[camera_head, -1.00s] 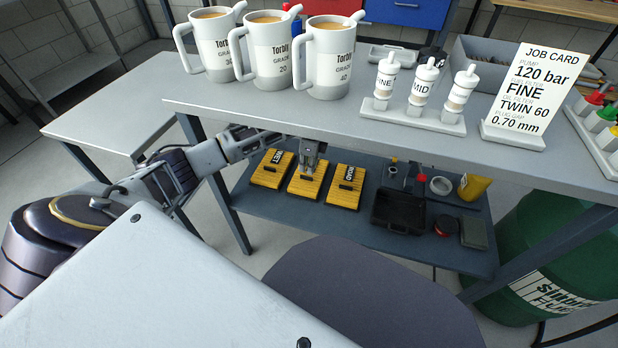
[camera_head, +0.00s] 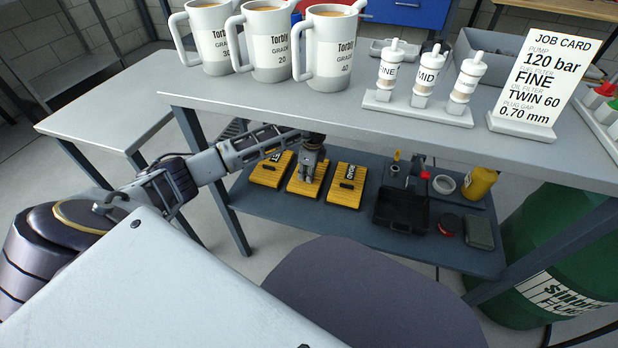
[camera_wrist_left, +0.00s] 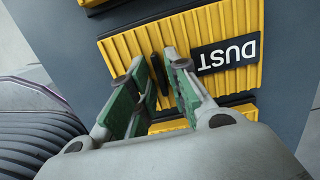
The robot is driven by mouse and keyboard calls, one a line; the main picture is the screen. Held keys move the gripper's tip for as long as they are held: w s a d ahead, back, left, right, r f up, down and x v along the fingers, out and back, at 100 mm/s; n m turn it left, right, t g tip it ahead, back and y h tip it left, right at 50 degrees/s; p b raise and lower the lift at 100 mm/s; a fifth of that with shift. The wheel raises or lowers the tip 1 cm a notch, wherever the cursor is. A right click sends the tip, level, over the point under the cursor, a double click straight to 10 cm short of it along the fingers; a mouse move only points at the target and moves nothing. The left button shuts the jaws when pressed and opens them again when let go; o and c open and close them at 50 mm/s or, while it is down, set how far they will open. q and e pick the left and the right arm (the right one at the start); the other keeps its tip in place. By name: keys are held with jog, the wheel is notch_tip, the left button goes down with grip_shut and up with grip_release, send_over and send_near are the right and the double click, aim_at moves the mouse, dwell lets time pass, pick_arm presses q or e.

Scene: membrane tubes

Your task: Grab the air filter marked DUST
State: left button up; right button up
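The DUST air filter (camera_wrist_left: 220,62) is a yellow ribbed block with a black label and a small black grip tab (camera_wrist_left: 156,72). In the head view it is the middle yellow filter (camera_head: 296,188) on the lower shelf, its label hidden by my left gripper (camera_head: 306,175). In the left wrist view my left gripper (camera_wrist_left: 153,68) is open, with its green-padded fingers on either side of the tab. I cannot tell if they touch it. My right gripper is not in view.
Yellow filters lie close on the left (camera_head: 270,172) and right (camera_head: 346,186) of the middle one. A black open case (camera_head: 400,212) and small items lie further right on the shelf. The grey tabletop (camera_head: 250,97) with mugs overhangs the shelf.

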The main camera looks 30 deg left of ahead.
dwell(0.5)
pick_arm(q)
grip_shut()
jog(key=shift+r, duration=0.1)
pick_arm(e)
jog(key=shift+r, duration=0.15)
